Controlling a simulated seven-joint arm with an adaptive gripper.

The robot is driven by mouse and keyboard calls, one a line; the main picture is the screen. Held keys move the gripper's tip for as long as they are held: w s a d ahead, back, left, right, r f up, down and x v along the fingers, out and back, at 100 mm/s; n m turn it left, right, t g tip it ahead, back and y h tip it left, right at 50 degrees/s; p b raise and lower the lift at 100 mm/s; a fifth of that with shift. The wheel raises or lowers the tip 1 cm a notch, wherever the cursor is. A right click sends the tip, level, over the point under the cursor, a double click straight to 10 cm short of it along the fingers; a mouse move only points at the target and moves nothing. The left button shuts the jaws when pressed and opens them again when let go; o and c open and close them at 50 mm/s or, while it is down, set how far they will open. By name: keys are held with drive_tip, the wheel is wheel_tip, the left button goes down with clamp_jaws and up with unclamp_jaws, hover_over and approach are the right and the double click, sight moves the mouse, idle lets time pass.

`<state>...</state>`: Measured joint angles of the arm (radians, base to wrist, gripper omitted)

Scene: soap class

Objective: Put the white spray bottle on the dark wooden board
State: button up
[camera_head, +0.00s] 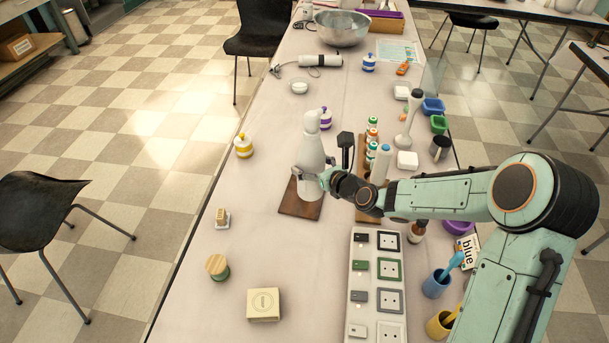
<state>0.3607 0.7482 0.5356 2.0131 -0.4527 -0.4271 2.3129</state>
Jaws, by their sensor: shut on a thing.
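The white spray bottle (311,152) stands upright at the middle of the table. Its base is over the dark wooden board (301,206) and appears to touch it, though the contact is partly hidden. My gripper (326,179) reaches in from the right and is shut on the lower part of the bottle. The near part of the board shows bare below the bottle.
A rack of small bottles (371,135) stands just right of the spray bottle, behind my gripper. A large socket strip (376,285) lies nearer. A yellow-banded jar (243,146) and a purple-banded jar (326,118) stand nearby. The table's left side is mostly clear.

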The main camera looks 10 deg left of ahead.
drive_tip(key=shift+w+a+f, duration=0.45)
drive_tip(key=shift+w+f, duration=0.85)
drive_tip(key=shift+f, duration=0.4)
drive_tip(key=shift+w+a+f, duration=0.4)
drive_tip(key=shift+w+f, duration=0.85)
drive_tip(key=shift+f, duration=0.45)
drive_tip(key=shift+w+a+f, duration=0.45)
drive_tip(key=shift+w+f, duration=0.85)
drive_tip(key=shift+f, duration=0.4)
drive_tip(key=shift+f, duration=0.15)
drive_tip(key=o, duration=1.2)
drive_tip(key=shift+f, duration=0.1)
